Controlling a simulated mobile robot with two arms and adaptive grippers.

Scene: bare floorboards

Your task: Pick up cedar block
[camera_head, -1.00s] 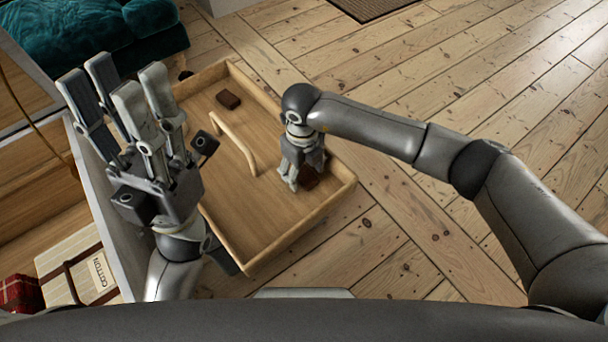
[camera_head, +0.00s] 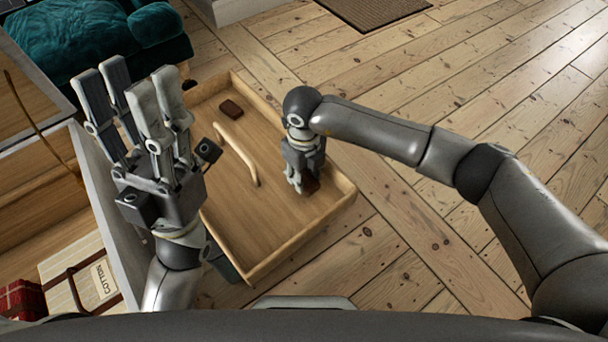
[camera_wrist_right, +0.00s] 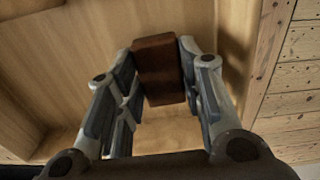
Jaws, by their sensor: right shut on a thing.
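A reddish-brown block (camera_head: 311,184), likely the cedar block, is at the right end of a shallow wooden tray (camera_head: 318,208). My right gripper (camera_head: 301,187) reaches down into the tray and is shut on this block. In the right wrist view the block (camera_wrist_right: 159,70) sits between the fingertips, with the tray floor behind it. I cannot tell whether it touches the floor. A second dark brown block (camera_head: 231,109) lies at the tray's far end. My left gripper (camera_head: 132,88) is raised at the left, open and empty, its fingers pointing up.
A curved wooden handle (camera_head: 238,153) stands in the middle of the tray, between the two blocks. A cabinet or open box with a "COTTON" package (camera_head: 82,275) is at the left. A teal cushioned seat (camera_head: 95,40) is at the back left. Floorboards at the right are clear.

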